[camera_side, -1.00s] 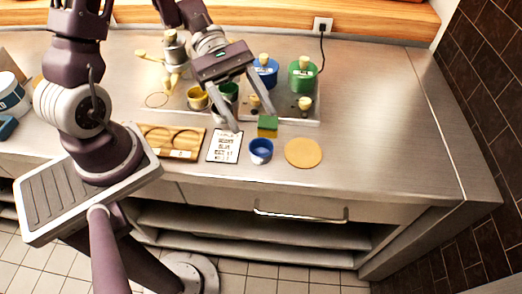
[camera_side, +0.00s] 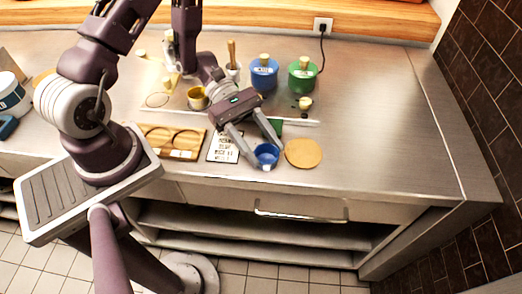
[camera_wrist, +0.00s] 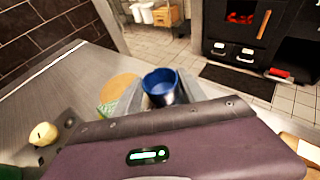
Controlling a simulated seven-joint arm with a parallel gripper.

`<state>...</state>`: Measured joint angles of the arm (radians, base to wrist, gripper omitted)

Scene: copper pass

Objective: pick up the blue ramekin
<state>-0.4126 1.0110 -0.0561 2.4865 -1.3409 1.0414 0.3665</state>
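The blue ramekin (camera_side: 266,153) is at the counter's front, between the round wooden board and the printed card. My gripper (camera_side: 268,156) reaches down to it with one finger on each side. In the wrist view the ramekin (camera_wrist: 160,86) sits between the two fingers (camera_wrist: 160,98), which appear to touch its sides. The gripper looks shut on it. The ramekin's lower part is partly hidden by the near finger, and I cannot tell whether its base touches the counter.
The round wooden board (camera_side: 303,153) lies just right of the ramekin. The printed card (camera_side: 222,147) and wooden holder (camera_side: 172,141) lie left. A green block (camera_side: 276,126) is close behind. Blue (camera_side: 263,74) and green (camera_side: 302,76) canisters stand at the back. The right counter is clear.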

